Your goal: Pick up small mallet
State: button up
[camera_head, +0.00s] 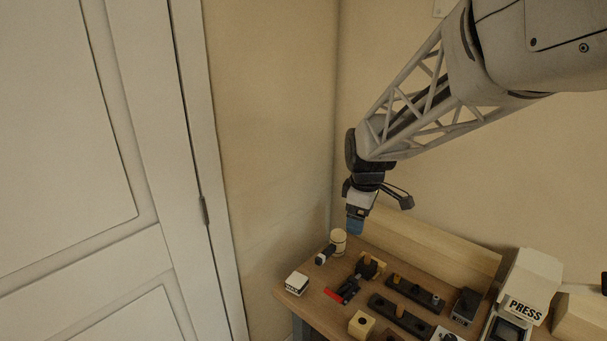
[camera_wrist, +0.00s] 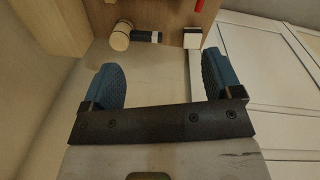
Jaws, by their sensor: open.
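The small mallet (camera_head: 338,239) lies at the back left corner of the bench, with a pale round wooden head and a short dark handle pointing toward the front left. In the wrist view, the mallet (camera_wrist: 121,36) is near the top, with its handle pointing right. My gripper (camera_head: 355,224) is above the bench near the mallet, apart from it. In the wrist view, the blue fingers of my gripper (camera_wrist: 165,76) are wide apart with nothing between them.
A small white block (camera_head: 296,283) sits at the bench's left edge; it also shows in the wrist view (camera_wrist: 192,38). A red-handled tool (camera_head: 341,293), dark racks (camera_head: 401,317) and a press (camera_head: 525,290) stand to the right. A wooden backboard (camera_head: 440,243) runs behind.

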jog(key=w+f+n, duration=0.4)
jog(key=w+f, duration=0.3)
jog(key=w, duration=0.3)
jog(key=n+g, duration=0.1)
jog(key=n, duration=0.4)
send_over(338, 233)
notch_tip(338, 233, down, 8)
jog(key=shift+a+f, duration=0.1)
jog(key=shift+a, duration=0.05)
jog(key=shift+f, duration=1.25)
jog(key=shift+s+f, duration=0.1)
jog(key=shift+f, duration=2.45)
